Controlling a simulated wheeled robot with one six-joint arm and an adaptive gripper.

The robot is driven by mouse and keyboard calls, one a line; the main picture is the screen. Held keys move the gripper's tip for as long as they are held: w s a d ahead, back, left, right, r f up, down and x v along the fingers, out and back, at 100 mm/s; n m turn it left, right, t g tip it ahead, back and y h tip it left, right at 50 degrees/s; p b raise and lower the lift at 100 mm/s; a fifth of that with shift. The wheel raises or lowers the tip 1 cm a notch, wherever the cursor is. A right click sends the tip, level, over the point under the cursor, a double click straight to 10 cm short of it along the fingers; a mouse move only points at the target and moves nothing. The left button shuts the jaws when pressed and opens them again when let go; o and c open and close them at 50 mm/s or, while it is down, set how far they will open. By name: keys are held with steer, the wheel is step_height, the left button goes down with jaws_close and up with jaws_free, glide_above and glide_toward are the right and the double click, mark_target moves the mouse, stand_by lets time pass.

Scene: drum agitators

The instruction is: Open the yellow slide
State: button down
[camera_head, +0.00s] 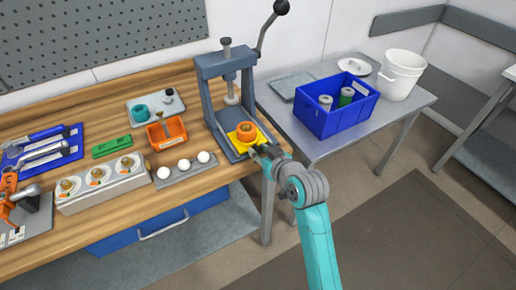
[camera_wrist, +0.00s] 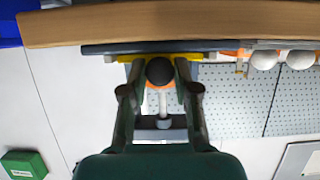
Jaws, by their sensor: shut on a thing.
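The yellow slide (camera_head: 234,142) lies on the grey base of the press (camera_head: 208,92), with an orange ring-shaped part (camera_head: 246,128) on top. In the wrist view, which looks upside down, the yellow slide (camera_wrist: 205,56) shows as a thin strip under the bench edge. A round dark knob (camera_wrist: 160,71) stands at the slide's front, in front of the orange part. My gripper (camera_wrist: 160,76) has its fingers on both sides of this knob and is shut on it. In the head view my gripper (camera_head: 260,151) is at the slide's front right edge and hides the knob.
A grey rack with white balls (camera_head: 184,166) lies left of the press, with an orange bin (camera_head: 167,133) behind it. A blue crate (camera_head: 337,104) and a white bucket (camera_head: 400,75) stand on the grey side table (camera_head: 408,105). The floor in front is open.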

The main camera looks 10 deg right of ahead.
steer(key=c, duration=0.9)
jaws_free()
steer(key=v, duration=1.2)
steer(key=s+d+f+m+t+h, duration=0.1)
steer(key=s+d+f+m+h, duration=0.2)
steer(key=s+f, duration=1.1)
steer(key=shift+m+t+h, duration=0.3)
steer(key=shift+t+h, duration=0.2)
steer(key=shift+h, duration=0.1)
steer(key=v, duration=0.8)
steer(key=f+v, duration=0.1)
steer(key=v, duration=0.7)
steer(key=d+f+v, duration=0.1)
steer(key=v, duration=0.7)
steer(key=shift+s+f, duration=0.2)
steer(key=shift+s, duration=0.25)
